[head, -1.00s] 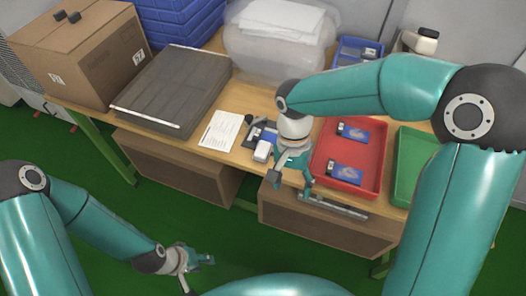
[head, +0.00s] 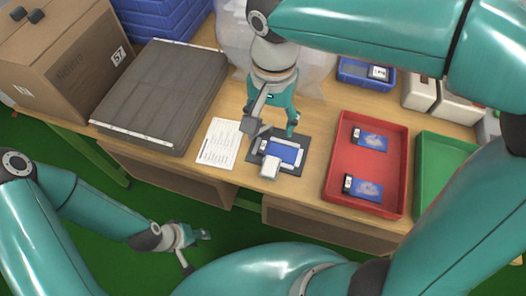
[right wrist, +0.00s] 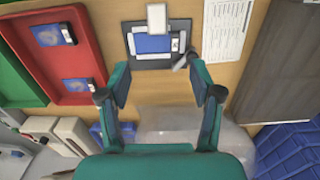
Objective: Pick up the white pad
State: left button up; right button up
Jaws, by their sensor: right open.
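A small white block, which looks like the white pad (head: 270,167), lies at the front edge of a dark mat (head: 255,153) on the table. It also shows at the top of the right wrist view (right wrist: 157,17). Beside it on the mat is a blue and white device (head: 284,152). My right gripper (head: 271,129) is open and empty, above the table on the far side of the mat, apart from the pad. In the right wrist view its spread fingers (right wrist: 159,95) have bare table between them. My left gripper (head: 197,249) looks open and empty, low over the green floor.
A printed sheet (head: 219,143) lies left of the mat. A red tray (head: 333,160) with two blue-labelled devices stands to the right, with a green tray (head: 450,150) beyond. A grey case (head: 165,90) and a cardboard box (head: 75,60) stand at left.

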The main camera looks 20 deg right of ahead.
jog(key=b, duration=0.1)
send_over(271, 164)
jog(key=f, duration=1.1)
jog(key=shift+w+a+f, duration=0.15)
jog(key=shift+w, duration=0.15)
jog(key=shift+s+f, duration=0.15)
jog(key=shift+f, duration=1.15)
jog(key=shift+s+f, duration=0.1)
jog(key=shift+f, duration=1.2)
jog(key=c, duration=1.1)
jog(key=shift+o, duration=0.2)
jog(key=shift+r, duration=0.1)
